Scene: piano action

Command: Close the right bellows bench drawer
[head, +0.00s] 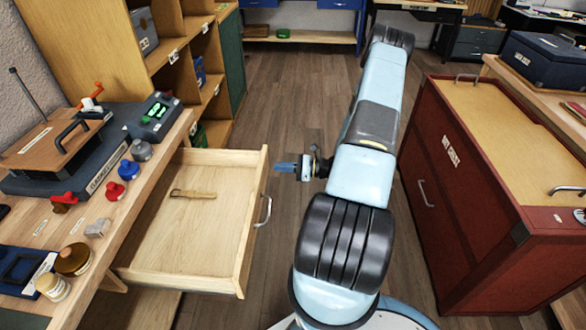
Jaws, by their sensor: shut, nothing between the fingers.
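An open wooden drawer (178,233) sticks out from under the bench on the left. It has a pale wood interior and a curved metal handle (264,212) on its front panel. A small wooden tool (192,194) lies inside it. My gripper (280,167) is shut and empty, beyond the drawer's far front corner and to the right of it. It appears apart from the drawer, with its blue fingers pointing left. No bellows label shows on this drawer.
The bench top (100,222) carries knobs, jars and a clamping device (58,145). A red chest (480,220) stands on the right. Open shelves (195,60) stand at the back left. Wooden floor (285,95) is clear between them.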

